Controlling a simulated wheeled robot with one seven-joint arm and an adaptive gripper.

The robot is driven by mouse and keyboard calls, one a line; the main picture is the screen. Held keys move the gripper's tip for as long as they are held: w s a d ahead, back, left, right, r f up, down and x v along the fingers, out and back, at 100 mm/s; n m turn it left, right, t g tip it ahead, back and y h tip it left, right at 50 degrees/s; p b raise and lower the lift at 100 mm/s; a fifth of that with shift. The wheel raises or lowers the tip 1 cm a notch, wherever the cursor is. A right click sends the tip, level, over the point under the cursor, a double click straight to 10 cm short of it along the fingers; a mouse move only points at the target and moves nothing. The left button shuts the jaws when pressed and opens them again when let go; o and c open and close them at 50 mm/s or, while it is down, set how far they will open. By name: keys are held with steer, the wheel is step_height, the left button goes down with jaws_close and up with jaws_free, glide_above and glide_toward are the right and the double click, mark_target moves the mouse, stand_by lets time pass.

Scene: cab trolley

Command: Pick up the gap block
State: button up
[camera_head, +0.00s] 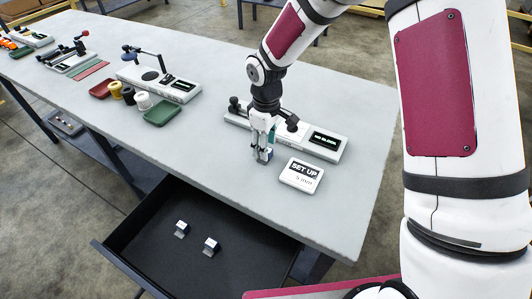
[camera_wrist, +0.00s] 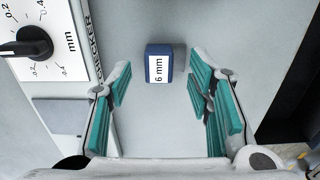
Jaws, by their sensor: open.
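A small blue gap block (camera_wrist: 158,64) with a white "6 mm" label lies on the grey tabletop in the wrist view. It sits between and slightly beyond my gripper's teal-padded fingers (camera_wrist: 161,88), with clear space on both sides. In the head view my gripper (camera_head: 262,152) points down at the table, and the block (camera_head: 268,154) shows partly behind its fingertips. My gripper is open and holds nothing. Two more small blocks, the nearer (camera_head: 211,247) and the farther (camera_head: 181,229), are in the open drawer (camera_head: 150,235).
A checker device (camera_head: 325,143) with a "NO BLOCK" display stands just behind my gripper; its dial (camera_wrist: 25,42) is at left in the wrist view. Trays, spools and other devices line the table's far left.

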steer(key=shift+f, duration=0.65)
jaws_close()
